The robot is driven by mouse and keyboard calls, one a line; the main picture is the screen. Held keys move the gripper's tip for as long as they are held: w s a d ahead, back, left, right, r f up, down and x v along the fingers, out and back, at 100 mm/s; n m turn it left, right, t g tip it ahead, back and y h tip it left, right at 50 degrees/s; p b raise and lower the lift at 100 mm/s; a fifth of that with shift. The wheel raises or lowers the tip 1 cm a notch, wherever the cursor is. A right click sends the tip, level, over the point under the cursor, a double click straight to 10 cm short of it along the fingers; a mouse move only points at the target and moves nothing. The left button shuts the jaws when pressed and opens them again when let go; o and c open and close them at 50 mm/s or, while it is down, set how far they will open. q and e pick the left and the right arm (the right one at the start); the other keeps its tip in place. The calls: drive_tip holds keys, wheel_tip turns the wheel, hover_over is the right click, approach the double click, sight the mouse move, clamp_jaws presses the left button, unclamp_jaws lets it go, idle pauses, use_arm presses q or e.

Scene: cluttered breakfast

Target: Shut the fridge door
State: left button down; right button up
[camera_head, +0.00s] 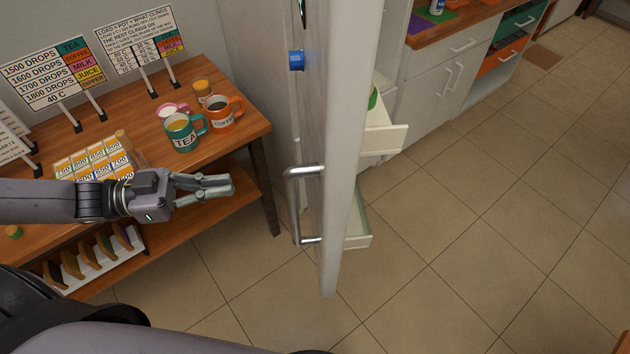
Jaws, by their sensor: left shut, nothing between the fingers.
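The white fridge door (342,130) stands open and shows nearly edge-on in the middle of the head view. Its metal bar handle (293,208) is on the left face of the door. White door shelves or drawers (384,138) show to the right of the door edge, with something green partly hidden there. My left gripper (232,187) is shut and empty, to the left of the handle and apart from it, in front of the wooden table. My right gripper is not in view.
The wooden table (240,128) at left holds a teal tea mug (182,134), an orange coffee mug (222,116), sign boards (62,72) and a box grid (95,160). Cabinets (455,60) stand at the back right. The tiled floor (480,220) at right is clear.

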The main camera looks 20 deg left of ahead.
use_arm(q)
drive_tip(key=b, duration=0.3)
approach(317, 178)
drive_tip(key=w, duration=0.1)
drive_tip(key=shift+f+p+x, duration=0.15)
drive_tip(key=shift+p+x, duration=0.4)
drive_tip(key=shift+x, duration=1.15)
drive_tip(key=shift+f+p+x, duration=0.1)
drive_tip(key=shift+p+x, duration=0.4)
drive_tip(key=shift+x, duration=1.2)
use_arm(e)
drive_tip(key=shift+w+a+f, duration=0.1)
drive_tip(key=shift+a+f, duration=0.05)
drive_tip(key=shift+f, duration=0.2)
use_arm(q)
drive_tip(key=shift+s+d, duration=0.1)
drive_tip(key=shift+s, duration=0.05)
